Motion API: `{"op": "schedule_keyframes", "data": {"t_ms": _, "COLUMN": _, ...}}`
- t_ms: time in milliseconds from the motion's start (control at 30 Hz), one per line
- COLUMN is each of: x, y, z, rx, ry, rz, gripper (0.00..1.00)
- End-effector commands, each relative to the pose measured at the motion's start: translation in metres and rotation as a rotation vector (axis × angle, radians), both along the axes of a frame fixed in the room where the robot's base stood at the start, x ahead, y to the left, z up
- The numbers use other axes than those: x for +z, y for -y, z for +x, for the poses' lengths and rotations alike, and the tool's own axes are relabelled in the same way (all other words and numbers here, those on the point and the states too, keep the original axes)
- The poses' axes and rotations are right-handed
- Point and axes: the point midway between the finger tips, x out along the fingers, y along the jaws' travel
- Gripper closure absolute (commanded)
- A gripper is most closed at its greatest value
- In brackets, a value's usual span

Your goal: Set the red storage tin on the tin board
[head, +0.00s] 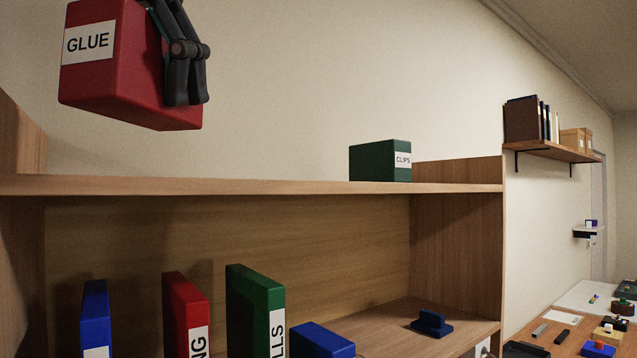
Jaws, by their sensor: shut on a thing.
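The red storage tin (128,72) carries a white GLUE label and hangs in the air at the upper left of the head view. My gripper (186,95) is shut on it; dark fingers lie against its right side, and the top of the gripper is cut off by the frame edge. The tin is slightly tilted in the picture and apart from the wooden shelf board (250,184) below it. A green tin (378,161) labelled CLIPS stands on that board toward its right end. I cannot tell for sure which surface is the tin board.
Below the board stand a blue binder (95,315), a red binder (182,308) and a green binder (250,305). A blue box (320,340) and a dark blue holder (431,323) are on the lower shelf. The board left of the green tin looks clear.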

Motion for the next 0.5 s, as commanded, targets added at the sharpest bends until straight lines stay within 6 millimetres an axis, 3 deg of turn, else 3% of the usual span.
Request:
{"op": "schedule_keyframes", "data": {"t_ms": 233, "x": 0.002, "y": -0.006, "z": 0.003, "rx": -0.004, "ry": -0.002, "rz": 0.0, "gripper": 0.69}}
{"op": "schedule_keyframes", "data": {"t_ms": 500, "x": -0.001, "y": -0.006, "z": 0.054, "rx": -0.005, "ry": -0.003, "rz": -0.001, "gripper": 0.69}}
